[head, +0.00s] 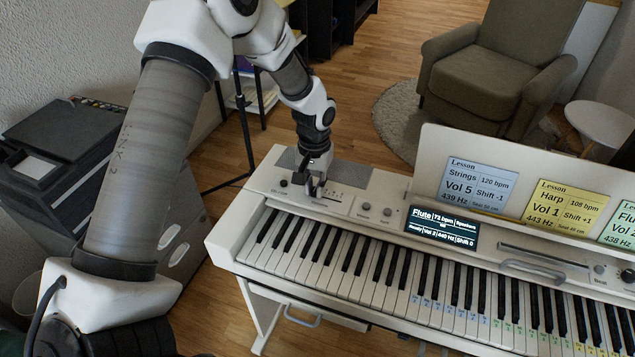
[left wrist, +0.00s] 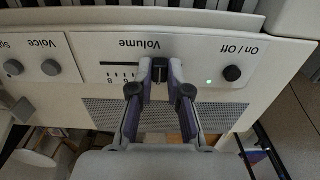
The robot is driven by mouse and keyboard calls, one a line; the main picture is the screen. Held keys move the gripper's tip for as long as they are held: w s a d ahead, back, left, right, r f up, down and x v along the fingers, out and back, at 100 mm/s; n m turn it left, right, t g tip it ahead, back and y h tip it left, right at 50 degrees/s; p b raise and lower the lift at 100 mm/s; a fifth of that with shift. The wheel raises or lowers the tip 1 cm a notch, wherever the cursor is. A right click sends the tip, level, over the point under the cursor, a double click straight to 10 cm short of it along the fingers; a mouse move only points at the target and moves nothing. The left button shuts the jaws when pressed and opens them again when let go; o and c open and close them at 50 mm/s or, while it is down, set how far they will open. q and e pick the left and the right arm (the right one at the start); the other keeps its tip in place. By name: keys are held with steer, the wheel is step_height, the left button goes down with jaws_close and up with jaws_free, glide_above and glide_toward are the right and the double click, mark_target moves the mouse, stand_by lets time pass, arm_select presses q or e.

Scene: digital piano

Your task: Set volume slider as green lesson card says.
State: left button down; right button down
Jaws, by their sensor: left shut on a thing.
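The volume slider's dark knob (left wrist: 159,73) sits in the slot under the upside-down word "Volume" in the left wrist view. My left gripper (left wrist: 160,78) is shut on it; in the head view the gripper (head: 315,190) comes down onto the piano's left panel and hides the knob. The green lesson card (head: 622,224) stands at the right edge of the head view, partly cut off; its volume line seems to read "Vol 2". The piano's display (head: 441,228) shows Flute, 72 bpm and seemingly Vol 2, in small print. My right gripper is out of view.
A blue card (head: 477,188) and a yellow card (head: 563,207) stand left of the green one. The On/Off button (left wrist: 232,73) with a lit green light is beside the slider; the Voice knobs (left wrist: 50,67) are on the other side. The keys (head: 330,255) lie in front.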

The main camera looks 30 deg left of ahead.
mark_target(315, 189)
arm_select(q)
steer(key=c, duration=1.1)
jaws_free()
steer(key=shift+w, duration=0.1)
step_height(315, 189, up, 12)
steer(key=shift+f, duration=0.1)
